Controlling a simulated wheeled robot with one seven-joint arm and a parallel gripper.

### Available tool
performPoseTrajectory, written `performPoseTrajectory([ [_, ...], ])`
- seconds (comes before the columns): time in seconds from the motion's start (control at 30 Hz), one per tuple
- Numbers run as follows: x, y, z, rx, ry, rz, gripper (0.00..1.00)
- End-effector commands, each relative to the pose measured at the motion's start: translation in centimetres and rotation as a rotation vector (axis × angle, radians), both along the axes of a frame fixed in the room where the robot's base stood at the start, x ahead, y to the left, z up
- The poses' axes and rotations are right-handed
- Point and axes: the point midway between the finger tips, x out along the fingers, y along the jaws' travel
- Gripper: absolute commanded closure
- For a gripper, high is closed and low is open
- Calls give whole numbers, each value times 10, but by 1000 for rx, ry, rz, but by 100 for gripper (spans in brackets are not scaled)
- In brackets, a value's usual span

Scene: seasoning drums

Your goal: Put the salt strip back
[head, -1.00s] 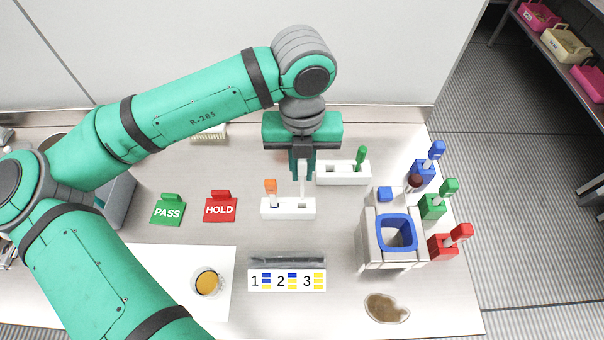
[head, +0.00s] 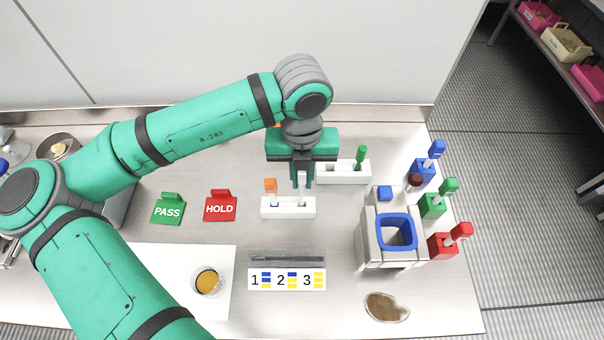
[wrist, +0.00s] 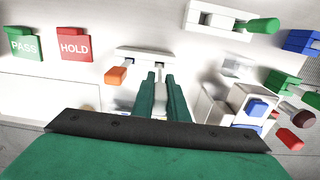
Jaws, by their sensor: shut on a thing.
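My gripper (head: 302,183) is shut on a thin white strip, the salt strip (head: 302,193), and points down over the front white holder (head: 286,213). The strip looks upright, and its lower end meets the holder's right slot; I cannot tell how deep it sits. An orange-capped stick (head: 271,187) stands in the holder's left slot. In the wrist view my green fingers (wrist: 160,80) reach toward the holder (wrist: 143,53), with the orange cap (wrist: 116,75) to their left.
A second white holder (head: 343,179) with a green stick (head: 361,155) stands just behind to the right. A blue-rimmed container (head: 397,233) and coloured drums stand further right. PASS (head: 168,212) and HOLD (head: 220,208) signs stand left. A numbered card (head: 287,281) lies in front.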

Motion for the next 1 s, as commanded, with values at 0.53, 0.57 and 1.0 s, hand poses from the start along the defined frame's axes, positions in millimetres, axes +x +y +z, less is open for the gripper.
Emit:
performPoseTrajectory([
  [0.53, 0, 0, -1, 1, 0, 0, 68],
  [0.57, 0, 0, -1, 1, 0, 0, 68],
  [1.0, 1, -1, 63, -1, -2, 0, 68],
])
